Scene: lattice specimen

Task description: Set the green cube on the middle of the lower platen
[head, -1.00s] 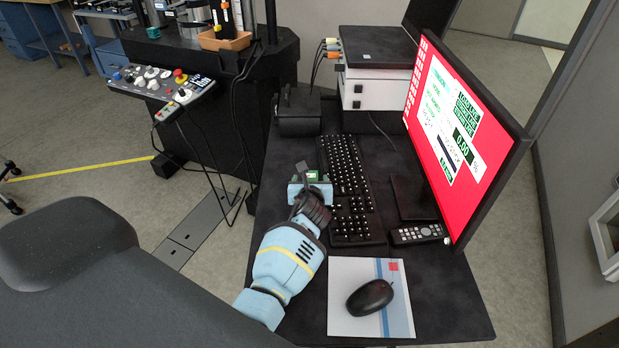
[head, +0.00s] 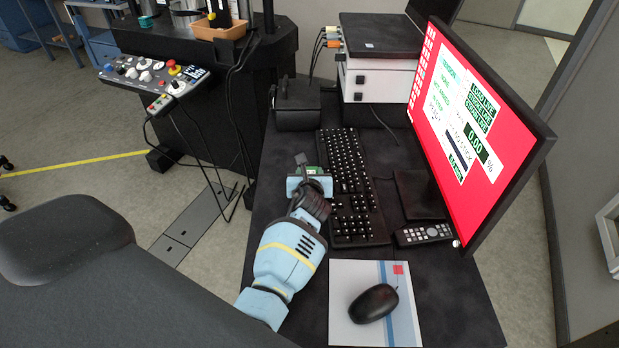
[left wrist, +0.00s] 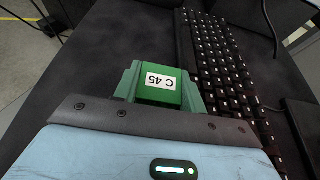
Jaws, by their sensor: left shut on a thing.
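The green cube (left wrist: 150,96) has a white label reading C 45, upside down in the left wrist view. My left gripper (left wrist: 160,92) is shut on it. In the head view the left gripper (head: 310,178) is over the desk beside the keyboard's left edge, and only a little of the cube's green shows. The testing machine stands at the top left of the head view. A silvery round part (head: 187,18) on it may be the lower platen; it is cut off by the top edge, so I cannot tell. My right gripper is not in view.
The machine's control panel (head: 155,80), an orange tray (head: 220,30) and hanging cables lie toward the machine.

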